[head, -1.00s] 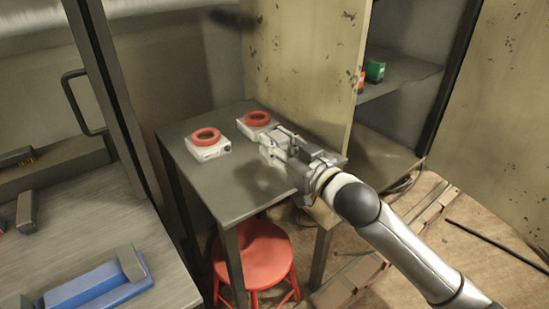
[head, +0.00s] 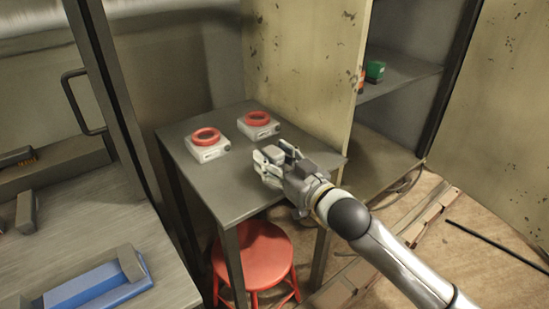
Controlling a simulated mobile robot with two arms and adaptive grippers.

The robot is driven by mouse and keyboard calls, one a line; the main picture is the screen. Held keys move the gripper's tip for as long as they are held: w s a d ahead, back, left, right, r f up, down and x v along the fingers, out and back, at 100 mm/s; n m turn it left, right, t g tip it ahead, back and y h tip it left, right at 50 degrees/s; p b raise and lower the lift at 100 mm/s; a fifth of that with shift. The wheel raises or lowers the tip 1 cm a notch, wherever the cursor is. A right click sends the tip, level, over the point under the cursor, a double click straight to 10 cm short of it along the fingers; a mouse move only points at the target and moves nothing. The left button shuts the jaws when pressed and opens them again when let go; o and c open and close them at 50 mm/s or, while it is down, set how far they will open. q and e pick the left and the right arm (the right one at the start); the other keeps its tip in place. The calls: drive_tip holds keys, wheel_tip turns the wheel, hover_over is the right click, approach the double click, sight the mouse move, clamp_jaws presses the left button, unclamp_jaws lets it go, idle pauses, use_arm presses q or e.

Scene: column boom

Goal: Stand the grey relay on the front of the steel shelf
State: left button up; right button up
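The steel shelf (head: 402,76) is a grey board inside the open cabinet at the upper right. A green block (head: 375,70) and a partly hidden orange thing (head: 361,80) stand on it, beside the edge of the cabinet door. I cannot make out a grey relay for certain in the head view. My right gripper (head: 272,157) is over the right part of the small dark table. Its fingers appear spread, with nothing clearly held between them. My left gripper is not in view.
Two pale boxes with red rings (head: 208,144) (head: 258,125) stand on the small table (head: 225,190). A red stool (head: 258,255) is below. The worn cabinet door (head: 305,65) stands between table and shelf. A bench with a blue tool (head: 95,288) is at left.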

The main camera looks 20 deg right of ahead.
drive_tip(key=shift+r, duration=0.2)
drive_tip(key=shift+s+d+f, duration=0.1)
drive_tip(key=shift+s, duration=0.15)
drive_tip(key=v, duration=1.1)
drive_tip(key=shift+s+p, duration=0.25)
drive_tip(key=shift+p, duration=0.15)
